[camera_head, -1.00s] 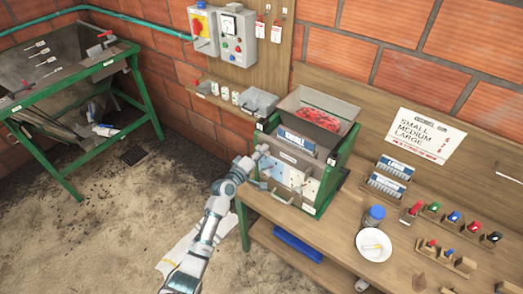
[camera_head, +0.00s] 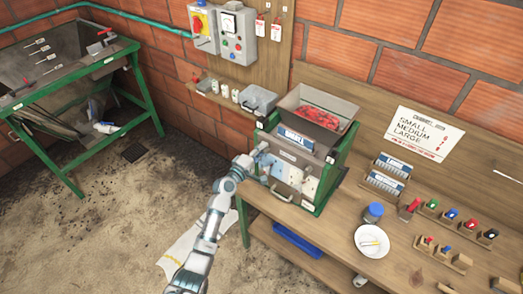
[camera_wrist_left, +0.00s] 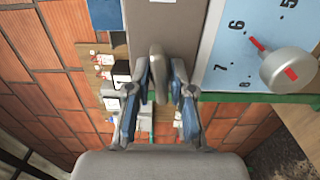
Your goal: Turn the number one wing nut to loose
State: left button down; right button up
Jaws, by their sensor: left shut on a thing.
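The pulper (camera_head: 316,150) is a metal box in a green frame on the wooden bench, with red fruit in its hopper (camera_head: 322,116). My left gripper (camera_head: 264,162) is at the left part of its front face. In the left wrist view, my left gripper (camera_wrist_left: 159,82) is shut on a grey upright wing nut (camera_wrist_left: 157,60), with one blue-grey finger on each side. Its number is not readable here. A pale blue dial plate (camera_wrist_left: 228,50) with numbers and a round grey knob (camera_wrist_left: 288,70) with a red mark is to the right. My right gripper is out of view.
A white bowl (camera_head: 371,243) and a blue-lidded jar (camera_head: 373,212) stand on the bench right of the pulper. Several coloured-top parts (camera_head: 455,217) are further right. A control box (camera_head: 238,36) hangs on the wall. A green-framed sink (camera_head: 75,80) stands at left.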

pick_arm(q)
jog(key=shift+w+a+r, duration=0.1)
jog(key=shift+r, duration=0.05)
jog(key=c, duration=1.3)
grip_release()
jog(key=shift+o, duration=1.3)
jog(key=shift+w, duration=0.1)
jog(key=shift+w+f, duration=0.1)
jog(key=shift+f, duration=0.15)
jog(key=v, duration=1.2)
jog(key=shift+f, duration=0.1)
